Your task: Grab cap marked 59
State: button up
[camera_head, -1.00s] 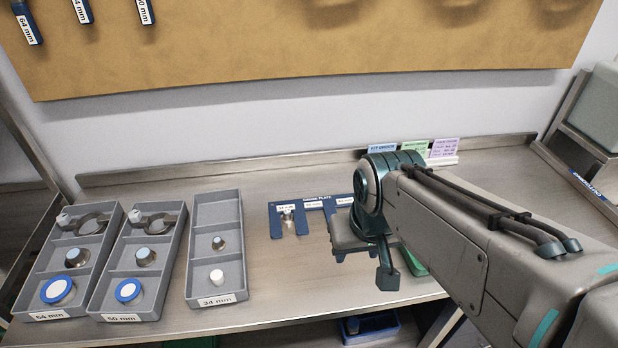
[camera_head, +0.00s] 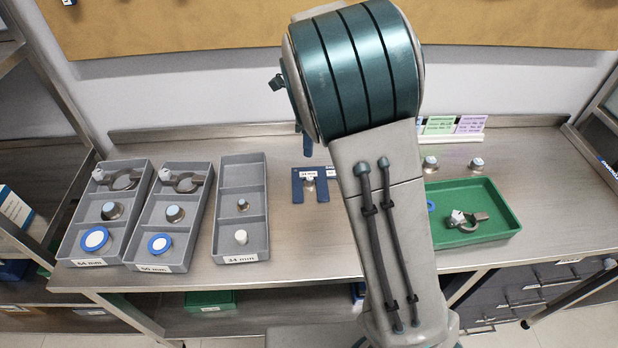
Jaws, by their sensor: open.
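No marking 59 is readable on any cap. A white disc cap with a blue rim (camera_head: 95,239) lies in the front compartment of the leftmost grey tray (camera_head: 62,252). A smaller blue-rimmed cap (camera_head: 160,245) lies in the front of the middle grey tray (camera_head: 192,250), whose label seems to read 50 mm. A small white cylinder (camera_head: 241,237) stands in the 34 mm tray (camera_head: 265,245). My gripper (camera_head: 292,117) is mostly hidden behind my arm's large joint; dark finger-like parts show at its left. It is open, above the back of the bench, apart from the trays.
A blue gauge plate (camera_head: 297,188) lies mid-bench, partly behind my arm. A green tray (camera_head: 505,225) at right holds a clamp (camera_head: 465,220) and part of a blue ring. Small metal pieces (camera_head: 476,165) stand behind it.

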jog(key=w+a+m, duration=0.1)
send_over(309, 178)
jog(key=f, duration=0.9)
jog(key=shift+s+a+p, duration=0.1)
jog(key=shift+a+p, duration=0.15)
jog(key=shift+p, duration=0.05)
jog(key=shift+d+f+p, duration=0.2)
jog(key=shift+f+p, duration=0.3)
jog(key=shift+f, duration=2.2)
grip_shut()
